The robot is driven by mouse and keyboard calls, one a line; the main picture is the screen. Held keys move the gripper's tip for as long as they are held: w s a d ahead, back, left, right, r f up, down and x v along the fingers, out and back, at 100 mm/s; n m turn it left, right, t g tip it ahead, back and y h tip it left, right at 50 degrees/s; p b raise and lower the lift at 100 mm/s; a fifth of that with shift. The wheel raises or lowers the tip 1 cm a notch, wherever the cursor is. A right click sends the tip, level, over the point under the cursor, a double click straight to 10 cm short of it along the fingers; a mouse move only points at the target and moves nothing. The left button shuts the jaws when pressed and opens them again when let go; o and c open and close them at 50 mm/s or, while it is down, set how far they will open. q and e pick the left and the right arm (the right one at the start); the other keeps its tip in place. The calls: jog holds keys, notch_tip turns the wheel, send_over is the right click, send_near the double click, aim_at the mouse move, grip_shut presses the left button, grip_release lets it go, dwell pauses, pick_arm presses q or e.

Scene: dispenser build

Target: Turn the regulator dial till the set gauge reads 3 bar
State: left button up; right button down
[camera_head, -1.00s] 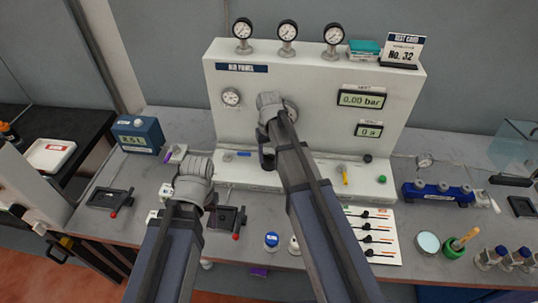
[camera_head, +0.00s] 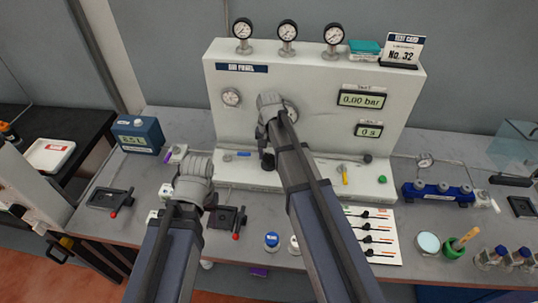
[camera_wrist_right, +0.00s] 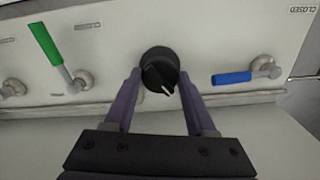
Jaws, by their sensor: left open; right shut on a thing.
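The black regulator dial (camera_wrist_right: 160,72) sits on the front of the white air panel (camera_head: 320,125), with a white pointer line toward its lower right. My right gripper (camera_wrist_right: 160,82) has its two purple fingers on either side of the dial, shut on it.
A green lever (camera_wrist_right: 46,44) and a blue lever (camera_wrist_right: 232,78) flank the dial in the wrist view. A display (camera_head: 362,100) reads 0.00 bar. Several gauges top the panel. A blue manifold (camera_head: 438,193) stands to the right, and a blue meter box (camera_head: 138,134) to the left.

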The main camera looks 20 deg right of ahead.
aim_at(269, 155)
dwell(0.4)
jog(key=shift+c, duration=1.1)
grip_release()
notch_tip(269, 155, up, 8)
jog(key=p, duration=0.8)
jog(key=shift+f, duration=0.1)
